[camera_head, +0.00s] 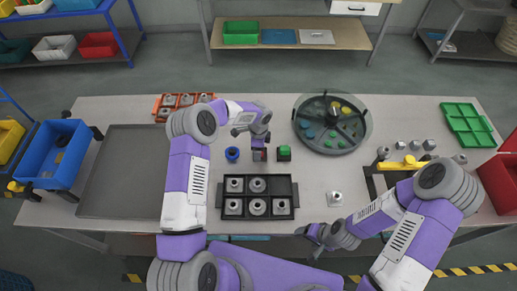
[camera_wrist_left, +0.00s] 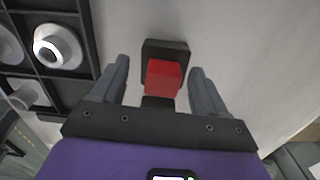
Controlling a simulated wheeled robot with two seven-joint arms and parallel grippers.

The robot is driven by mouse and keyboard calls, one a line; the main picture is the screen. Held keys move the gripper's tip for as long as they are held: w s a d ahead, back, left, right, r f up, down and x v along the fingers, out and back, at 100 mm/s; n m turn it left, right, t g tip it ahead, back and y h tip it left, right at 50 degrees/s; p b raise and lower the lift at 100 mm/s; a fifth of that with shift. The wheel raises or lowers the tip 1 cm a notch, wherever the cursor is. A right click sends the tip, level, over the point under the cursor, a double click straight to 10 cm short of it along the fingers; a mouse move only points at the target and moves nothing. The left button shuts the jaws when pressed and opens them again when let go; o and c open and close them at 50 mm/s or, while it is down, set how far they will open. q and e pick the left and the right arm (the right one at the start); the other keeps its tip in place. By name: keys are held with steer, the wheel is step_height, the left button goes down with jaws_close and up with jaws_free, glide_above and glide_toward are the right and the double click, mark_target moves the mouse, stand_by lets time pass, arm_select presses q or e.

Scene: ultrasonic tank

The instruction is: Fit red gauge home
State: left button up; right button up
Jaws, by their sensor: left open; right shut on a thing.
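The red gauge (camera_wrist_left: 163,78) is a small red block between the fingers of my left gripper (camera_wrist_left: 160,88) in the left wrist view. A dark square block (camera_wrist_left: 165,47) shows right behind it; I cannot tell how deep the gauge sits in it. In the head view the gauge (camera_head: 259,155) is small and partly covered below my left gripper (camera_head: 261,143). The left fingers are open, one on each side of the gauge, with gaps showing. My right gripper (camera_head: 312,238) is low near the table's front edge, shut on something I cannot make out.
A green block (camera_head: 284,153) stands right of the gauge and a blue ring (camera_head: 232,154) left of it. A black tray (camera_head: 276,213) with several metal rings lies in front. A round glass-covered dish (camera_head: 303,124) stands behind right. A grey mat (camera_head: 122,180) at left is bare.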

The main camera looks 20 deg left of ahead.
arm_select(q)
step_height(320, 180, up, 7)
steer(key=p, duration=0.4)
steer(key=shift+w+d+r, duration=0.1)
steer(key=shift+r, duration=0.4)
steer(key=shift+f, duration=0.1)
